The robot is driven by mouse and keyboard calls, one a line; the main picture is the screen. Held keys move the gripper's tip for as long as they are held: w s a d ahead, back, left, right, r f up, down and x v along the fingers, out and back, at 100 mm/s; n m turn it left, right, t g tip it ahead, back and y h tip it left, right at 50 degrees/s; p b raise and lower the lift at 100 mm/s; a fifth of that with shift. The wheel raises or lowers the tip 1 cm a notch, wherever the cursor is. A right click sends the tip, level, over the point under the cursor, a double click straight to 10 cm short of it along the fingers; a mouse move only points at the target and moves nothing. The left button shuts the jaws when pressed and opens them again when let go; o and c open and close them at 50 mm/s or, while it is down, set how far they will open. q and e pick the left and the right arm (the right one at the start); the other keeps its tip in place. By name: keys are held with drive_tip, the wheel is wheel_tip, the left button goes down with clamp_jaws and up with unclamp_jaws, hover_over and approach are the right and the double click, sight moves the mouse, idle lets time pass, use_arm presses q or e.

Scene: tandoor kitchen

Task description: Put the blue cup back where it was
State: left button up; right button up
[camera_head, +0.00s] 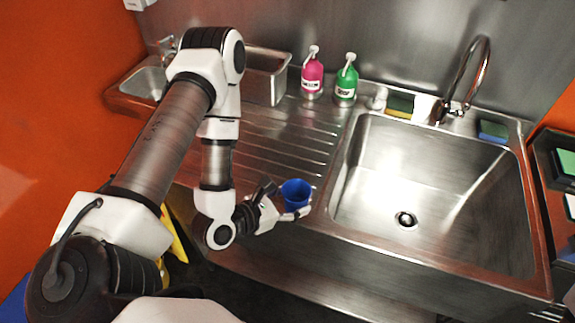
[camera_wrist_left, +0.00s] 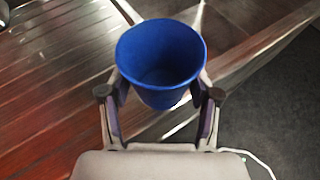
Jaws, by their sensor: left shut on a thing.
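The blue cup (camera_head: 295,195) is upright at the front edge of the ribbed metal drainboard (camera_head: 262,140), left of the big sink. My left gripper (camera_head: 287,207) is shut on it, with one finger on each side. In the left wrist view the cup (camera_wrist_left: 160,62) shows its open, empty inside, held between the two fingertips of my left gripper (camera_wrist_left: 160,98). Whether its base touches the drainboard or hangs just above or in front of it, I cannot tell. My right gripper is not in view.
The large sink basin (camera_head: 425,190) with its tap (camera_head: 472,75) lies to the right. A pink bottle (camera_head: 312,77) and a green bottle (camera_head: 346,82) stand at the back, beside a metal container (camera_head: 266,78). Sponges (camera_head: 400,105) lie behind the basin. The drainboard's middle is clear.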

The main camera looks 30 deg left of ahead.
use_arm(q)
drive_tip(key=w+a+b, duration=0.1)
drive_tip(key=b, duration=0.1)
drive_tip(key=w+a+f+b, duration=0.1)
drive_tip(key=b, duration=0.1)
drive_tip(key=w+a+b, duration=0.1)
drive_tip(key=w+b, duration=0.1)
drive_tip(key=shift+a+f, duration=0.3)
drive_tip(key=w+b, duration=0.1)
drive_tip(key=b, duration=0.1)
drive_tip(key=a+b, duration=0.1)
drive_tip(key=b, duration=0.2)
drive_tip(key=shift+w+a+f, duration=0.1)
drive_tip(key=shift+w+a, duration=0.05)
drive_tip(key=shift+w, duration=0.25)
drive_tip(key=shift+w+a+r+p, duration=0.65)
drive_tip(key=shift+w+p, duration=0.15)
drive_tip(key=shift+p, duration=0.4)
drive_tip(key=p, duration=0.2)
hover_over(286, 172)
drive_tip(key=shift+f, duration=0.45)
wheel_tip(286, 172, down, 3)
drive_tip(key=shift+s+f, duration=0.1)
drive_tip(key=shift+s, duration=0.05)
drive_tip(key=shift+f, duration=0.3)
